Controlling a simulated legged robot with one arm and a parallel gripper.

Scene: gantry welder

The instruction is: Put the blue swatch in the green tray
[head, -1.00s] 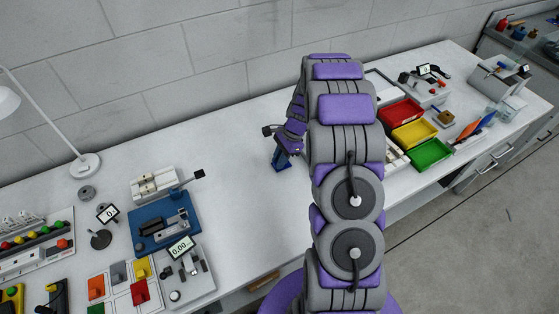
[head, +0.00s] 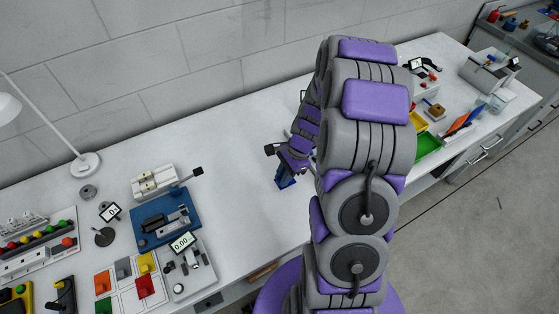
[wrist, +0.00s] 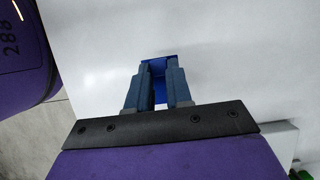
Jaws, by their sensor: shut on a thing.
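My gripper (wrist: 158,85) is shut on the blue swatch (wrist: 158,64), which sits between its two fingertips in the wrist view. In the head view the blue swatch (head: 285,181) hangs low at my gripper, over the white bench left of my arm. Whether it touches the bench I cannot tell. The green tray (head: 428,145) is to the right of my arm in the head view, apart from my gripper and partly hidden by my arm.
A yellow tray (head: 417,124) beside the green one is mostly hidden by my arm. A blue-based fixture (head: 152,238) and a board with coloured swatches (head: 130,296) stand at left. The bench (head: 235,190) between them and my gripper is clear.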

